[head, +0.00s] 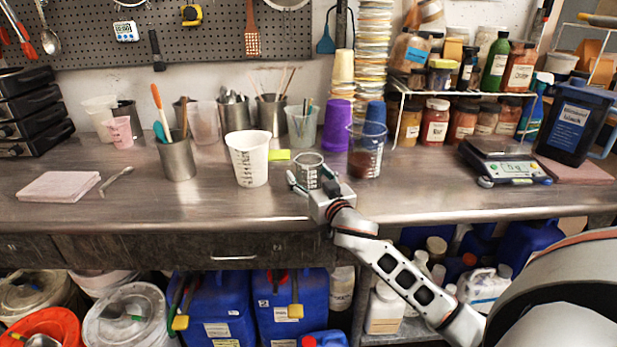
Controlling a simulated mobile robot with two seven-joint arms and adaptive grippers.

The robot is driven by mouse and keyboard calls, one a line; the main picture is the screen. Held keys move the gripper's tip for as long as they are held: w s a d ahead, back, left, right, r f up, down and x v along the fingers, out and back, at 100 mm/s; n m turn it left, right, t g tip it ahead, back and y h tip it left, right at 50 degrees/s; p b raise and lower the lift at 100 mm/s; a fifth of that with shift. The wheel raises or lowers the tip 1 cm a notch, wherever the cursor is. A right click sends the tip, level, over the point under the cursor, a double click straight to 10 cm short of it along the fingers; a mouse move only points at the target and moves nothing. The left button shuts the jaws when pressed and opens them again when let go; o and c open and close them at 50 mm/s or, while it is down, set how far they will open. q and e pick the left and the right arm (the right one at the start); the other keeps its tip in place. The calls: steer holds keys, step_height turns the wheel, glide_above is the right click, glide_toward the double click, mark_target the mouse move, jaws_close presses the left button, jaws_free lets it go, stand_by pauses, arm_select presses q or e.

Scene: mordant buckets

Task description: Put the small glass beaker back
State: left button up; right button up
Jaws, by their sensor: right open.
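The small glass beaker (309,166) is clear with dark markings. It stands upright on the metal counter, right of a larger white measuring cup (248,160). My right gripper (310,181) is open at the beaker, with one finger to its left and the other at its lower right. I cannot tell whether the fingers touch it. The gripper hides part of the beaker's base. My left gripper is out of view.
A clear cup with dark red contents (365,163) stands close on the right. Tool-filled metal cups (177,158) stand left. A scale (503,166) sits right. The counter's front left (130,215) is clear.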

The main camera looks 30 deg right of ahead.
mark_target(314, 180)
steer(key=p+v, duration=0.1)
steer(key=v, duration=0.5)
steer(key=shift+s+r, duration=0.15)
steer(key=shift+s, duration=0.15)
steer(key=shift+s+a, duration=0.1)
steer(key=shift+s, duration=0.4)
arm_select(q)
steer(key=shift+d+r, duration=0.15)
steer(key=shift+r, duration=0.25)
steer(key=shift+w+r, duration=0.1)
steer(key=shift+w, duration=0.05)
